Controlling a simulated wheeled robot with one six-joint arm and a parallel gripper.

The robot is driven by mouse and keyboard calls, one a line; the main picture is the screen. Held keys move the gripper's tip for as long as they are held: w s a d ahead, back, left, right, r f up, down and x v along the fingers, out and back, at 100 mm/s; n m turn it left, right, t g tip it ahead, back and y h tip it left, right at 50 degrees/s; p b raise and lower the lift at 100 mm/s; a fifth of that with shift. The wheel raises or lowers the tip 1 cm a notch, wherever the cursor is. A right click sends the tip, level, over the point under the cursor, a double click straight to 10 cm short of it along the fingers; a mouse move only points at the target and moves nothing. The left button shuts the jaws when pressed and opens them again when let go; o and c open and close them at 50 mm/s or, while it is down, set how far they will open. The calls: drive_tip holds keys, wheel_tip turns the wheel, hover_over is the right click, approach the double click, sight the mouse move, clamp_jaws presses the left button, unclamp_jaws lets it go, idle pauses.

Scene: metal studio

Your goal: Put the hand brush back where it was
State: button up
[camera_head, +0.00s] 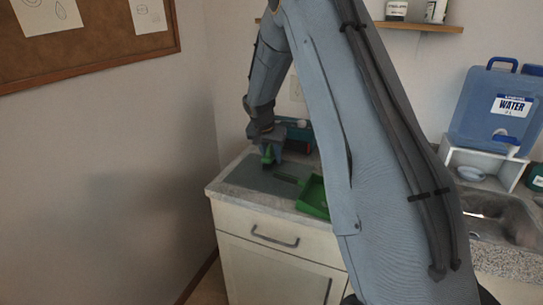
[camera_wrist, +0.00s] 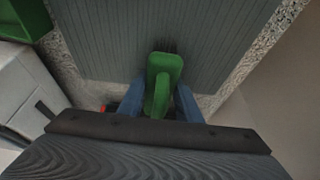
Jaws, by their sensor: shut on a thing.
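The hand brush (camera_wrist: 164,66) is green, and its handle sits between the blue fingers of my gripper (camera_wrist: 160,100) in the wrist view. My gripper is shut on it. A green dustpan (camera_head: 313,197) lies to the right, partly hidden by my arm.
The counter's speckled edge (camera_head: 218,189) and a wall bound the mat on the left. A teal and dark object (camera_head: 299,135) stands behind my gripper. A sink (camera_head: 490,212) and a blue water container (camera_head: 494,112) are on the right.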

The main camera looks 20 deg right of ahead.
drive_tip(key=shift+f, duration=0.2)
drive_tip(key=o, duration=1.1)
drive_tip(key=shift+r, duration=0.2)
drive_tip(key=shift+r, duration=0.3)
drive_tip(key=b+v, duration=0.3)
drive_tip(key=v, duration=0.8)
drive_tip(key=shift+s+a+r+b, duration=0.1)
drive_tip(key=shift+s+b, duration=0.05)
drive_tip(key=shift+b, duration=0.15)
drive_tip(key=s+a+f+n+y, duration=0.1)
drive_tip(key=s+a+f+n, duration=0.2)
drive_tip(key=s, duration=0.8)
drive_tip(key=s+a+f+n+g+y, duration=0.1)
drive_tip(key=s+a+f+n, duration=0.2)
drive_tip(key=s, duration=0.8)
drive_tip(key=s+a+f+n+g+y, duration=0.1)
drive_tip(key=s+a+f+n, duration=0.2)
drive_tip(key=s, duration=0.8)
wheel_tip(320, 180, down, 2)
drive_tip(key=shift+a+f, duration=0.2)
drive_tip(key=shift+a, duration=1)
